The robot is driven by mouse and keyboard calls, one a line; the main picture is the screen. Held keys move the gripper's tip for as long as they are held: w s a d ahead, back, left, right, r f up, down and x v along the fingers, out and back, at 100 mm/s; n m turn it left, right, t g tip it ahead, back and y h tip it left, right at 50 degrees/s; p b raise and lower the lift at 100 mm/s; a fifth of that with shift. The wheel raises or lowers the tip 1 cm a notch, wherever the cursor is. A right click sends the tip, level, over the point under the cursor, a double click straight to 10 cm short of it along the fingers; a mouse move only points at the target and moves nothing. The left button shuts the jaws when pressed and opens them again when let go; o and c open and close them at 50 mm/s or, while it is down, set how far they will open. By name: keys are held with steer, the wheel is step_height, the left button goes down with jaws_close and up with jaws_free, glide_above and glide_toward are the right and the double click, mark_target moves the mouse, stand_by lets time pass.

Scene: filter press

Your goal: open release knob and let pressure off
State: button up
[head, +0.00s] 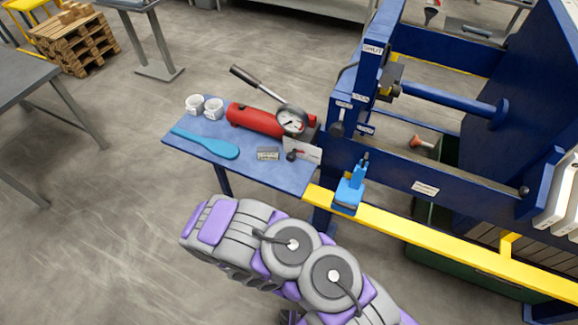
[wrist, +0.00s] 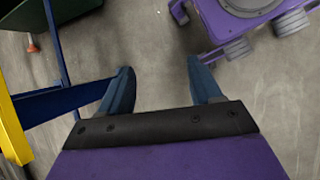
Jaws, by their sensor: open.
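The red hand pump (head: 262,121) lies on the small blue side table (head: 205,140) in the head view. It has a long dark lever (head: 246,77) raised to the upper left and a round white gauge (head: 291,122) at its right end. A small dark knob (head: 292,155) with a touch of red sits below the gauge, beside a white label (head: 308,150). It looks like the release knob; its setting cannot be read. My gripper (wrist: 160,66) shows in the wrist view, open and empty over the floor, apart from the pump. Its fingers are not clear in the head view.
Two white cups (head: 204,107), a light-blue paddle (head: 207,144) and a small grey block (head: 268,153) lie on the table. A blue tool (head: 350,190) stands by the yellow rail (head: 420,235). The blue press frame (head: 372,75) rises at right. Floor left of the table is clear.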

steer(key=a+f+m+y+b, duration=0.1)
steer(key=a+f+m+y, duration=0.2)
steer(key=a, duration=0.7)
steer(key=a+f+m+y+b, duration=0.15)
steer(key=a+y, duration=0.25)
steer(key=a, duration=0.6)
steer(key=w+a+r+m+t+y+b, duration=0.35)
steer(key=w+a+t, duration=0.25)
steer(key=w+a, duration=0.6)
steer(key=m+t+h+b, duration=0.4)
steer(key=m+t+h, duration=0.2)
steer(key=t+h, duration=0.5)
glide_toward(290, 160)
steer(key=shift+y, duration=0.25)
steer(key=b+x, duration=0.2)
steer(key=x, duration=0.7)
steer(key=shift+w+d+r, duration=0.1)
steer(key=shift+w+d, duration=0.1)
steer(key=shift+w, duration=0.1)
steer(key=shift+c, duration=0.3)
